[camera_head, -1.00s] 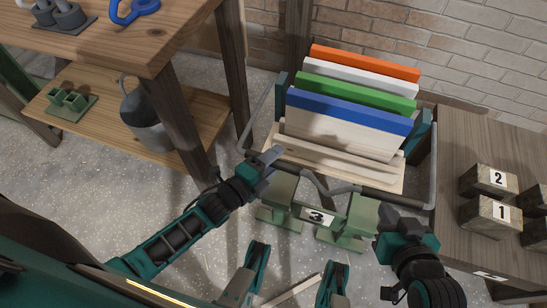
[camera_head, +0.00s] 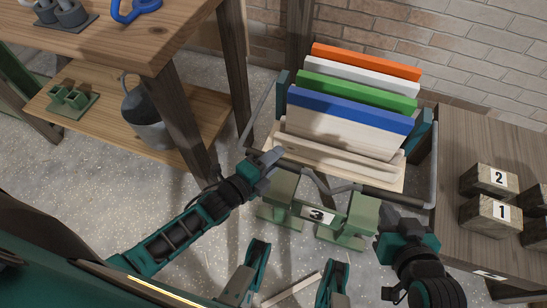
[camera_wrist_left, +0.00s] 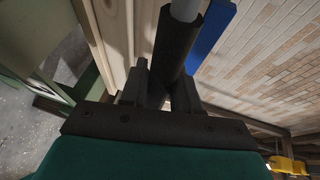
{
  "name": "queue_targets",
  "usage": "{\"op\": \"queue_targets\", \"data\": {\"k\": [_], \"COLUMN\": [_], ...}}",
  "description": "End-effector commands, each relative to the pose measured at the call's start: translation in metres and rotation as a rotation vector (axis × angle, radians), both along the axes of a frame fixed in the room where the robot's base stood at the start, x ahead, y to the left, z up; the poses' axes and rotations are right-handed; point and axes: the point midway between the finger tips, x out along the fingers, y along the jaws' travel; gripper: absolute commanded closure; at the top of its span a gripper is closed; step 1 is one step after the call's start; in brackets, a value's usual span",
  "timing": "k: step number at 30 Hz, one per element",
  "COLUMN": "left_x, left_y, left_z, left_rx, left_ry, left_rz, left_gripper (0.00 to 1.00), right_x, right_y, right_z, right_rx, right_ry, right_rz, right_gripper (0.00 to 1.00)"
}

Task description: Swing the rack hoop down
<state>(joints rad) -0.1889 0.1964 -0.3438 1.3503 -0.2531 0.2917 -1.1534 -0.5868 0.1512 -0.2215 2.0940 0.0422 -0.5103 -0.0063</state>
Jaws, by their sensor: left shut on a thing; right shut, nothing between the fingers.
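The rack (camera_head: 421,135) holds upright boards with orange, white, green and blue edges. The grey tubular rack hoop (camera_head: 434,165) runs down both sides and across the front of the rack, low beside the pale front boards. My left gripper (camera_head: 274,157) is at the hoop's front left part. In the left wrist view its fingers (camera_wrist_left: 160,90) are shut on the dark sleeve (camera_wrist_left: 178,45) of the grey tube; the fingers hide part of the sleeve. My right gripper (camera_head: 390,215) is shut and empty, just below the hoop's front right part.
A green stand (camera_head: 318,215) marked 3 is on the floor in front of the rack. A wooden bench (camera_head: 150,55) with a lower shelf holding a grey jug (camera_head: 145,115) stands at left. A dark table (camera_head: 455,145) with numbered blocks (camera_head: 488,215) is at right. A brick wall is behind.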

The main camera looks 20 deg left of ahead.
Motion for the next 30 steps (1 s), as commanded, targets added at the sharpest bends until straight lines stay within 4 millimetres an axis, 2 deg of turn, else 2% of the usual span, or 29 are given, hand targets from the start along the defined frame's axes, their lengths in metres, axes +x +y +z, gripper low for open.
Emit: {"op": "queue_targets", "data": {"k": [8,19,20,26,30], "left_x": [0.002,0.002,0.002,0.002,0.002], "left_y": [0.000,0.000,0.000,0.000,0.000], "left_z": [0.021,0.020,0.020,0.020,0.019], "left_rx": [0.001,0.001,0.001,0.001,0.001], "left_ry": [0.048,0.061,0.061,0.061,0.062], "left_rz": [-0.001,0.001,0.001,0.001,0.001], "left_gripper": [1.00,1.00,0.67,0.48,0.48], "right_x": [0.000,-0.002,-0.002,-0.002,-0.002], "right_y": [-0.002,-0.004,-0.004,-0.004,-0.004], "right_z": [0.028,0.024,0.024,0.024,0.024], "right_rx": [-0.002,-0.005,-0.005,-0.005,-0.006], "right_ry": [-0.009,-0.003,-0.003,-0.002,-0.001], "right_rz": [-0.006,-0.010,-0.010,-0.011,-0.011], "right_gripper": [1.00,1.00,1.00,1.00,1.00]}}
